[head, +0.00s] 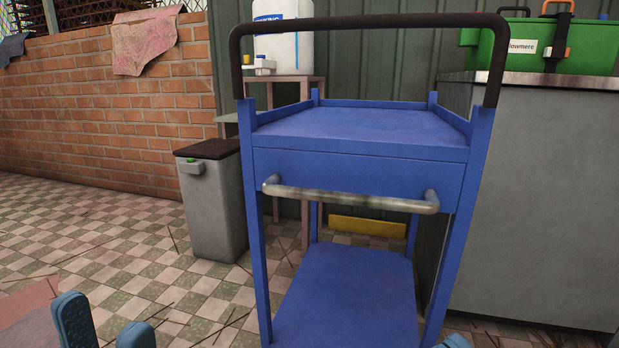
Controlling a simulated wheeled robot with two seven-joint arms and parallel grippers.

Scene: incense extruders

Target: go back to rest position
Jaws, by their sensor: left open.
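My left gripper (105,316) shows at the bottom left, with two blue padded fingertips apart and nothing visible between them. It is low in the picture, left of the blue cart (360,125) and apart from it in the picture. A small blue tip of my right gripper (456,342) shows at the bottom edge, by the cart's right front leg. The rest of that gripper is out of the frame, so its jaw opening is hidden. The cart stands straight ahead, with a bare top, a shut drawer with a metal handle (350,198) and an empty lower shelf.
A grey bin (215,205) with a dark lid stands left of the cart. A grey counter (545,200) with a green case (585,45) is at the right. A white container (284,45) stands on a small table behind. Checkered floor (90,220) at left is open, with scattered twigs.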

